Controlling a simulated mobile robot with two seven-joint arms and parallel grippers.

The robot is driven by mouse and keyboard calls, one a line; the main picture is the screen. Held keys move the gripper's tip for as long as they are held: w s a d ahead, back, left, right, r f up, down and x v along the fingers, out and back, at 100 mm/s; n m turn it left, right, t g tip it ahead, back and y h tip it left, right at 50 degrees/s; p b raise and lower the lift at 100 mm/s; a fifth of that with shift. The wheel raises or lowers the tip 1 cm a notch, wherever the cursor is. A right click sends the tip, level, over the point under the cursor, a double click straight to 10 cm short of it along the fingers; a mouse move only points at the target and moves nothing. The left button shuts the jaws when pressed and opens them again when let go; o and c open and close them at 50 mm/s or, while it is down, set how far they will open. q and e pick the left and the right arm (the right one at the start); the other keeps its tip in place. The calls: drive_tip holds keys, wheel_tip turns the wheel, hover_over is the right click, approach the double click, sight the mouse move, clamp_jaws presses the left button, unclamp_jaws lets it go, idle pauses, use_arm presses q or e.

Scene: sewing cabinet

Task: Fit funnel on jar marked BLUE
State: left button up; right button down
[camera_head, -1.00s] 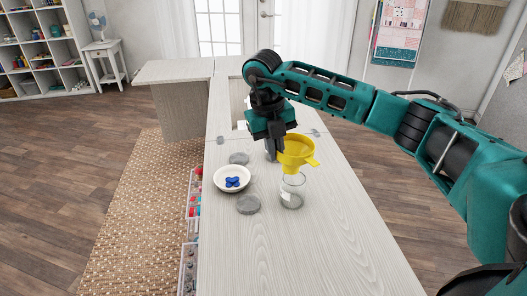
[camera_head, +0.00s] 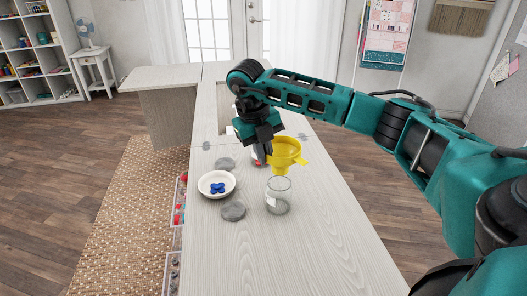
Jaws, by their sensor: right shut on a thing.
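A yellow funnel (camera_head: 288,153) is held upright by my right gripper (camera_head: 267,151), whose fingers are shut on its left side. A clear glass jar (camera_head: 279,200) stands open on the cabinet top just in front of and below the funnel. A pale label shows on the jar's left side, too small to read. The funnel's spout ends near the jar's far rim; it looks above or behind the mouth, not clearly inside. Another jar with something red (camera_head: 256,161) is mostly hidden behind my right gripper. My left gripper is not in view.
A white bowl (camera_head: 204,190) with blue pieces stands left of the jar. Grey discs, perhaps lids, lie in front of the bowl (camera_head: 233,211) and behind it (camera_head: 225,163). The cabinet top (camera_head: 300,255) is clear toward the front. Open drawers (camera_head: 178,205) project at the left edge.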

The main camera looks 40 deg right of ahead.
drive_tip(key=shift+f+b, duration=1.65)
drive_tip(key=shift+f, duration=0.8)
drive_tip(key=shift+f, duration=0.35)
drive_tip(key=c, duration=1.1)
unclamp_jaws()
drive_tip(key=shift+c, duration=0.2)
wheel_tip(320, 180, up, 13)
drive_tip(key=a+p, duration=0.1)
drive_tip(key=a, duration=0.1)
drive_tip(key=shift+w+a+f, duration=0.15)
drive_tip(key=shift+w+a, duration=0.05)
drive_tip(key=shift+w, duration=0.1)
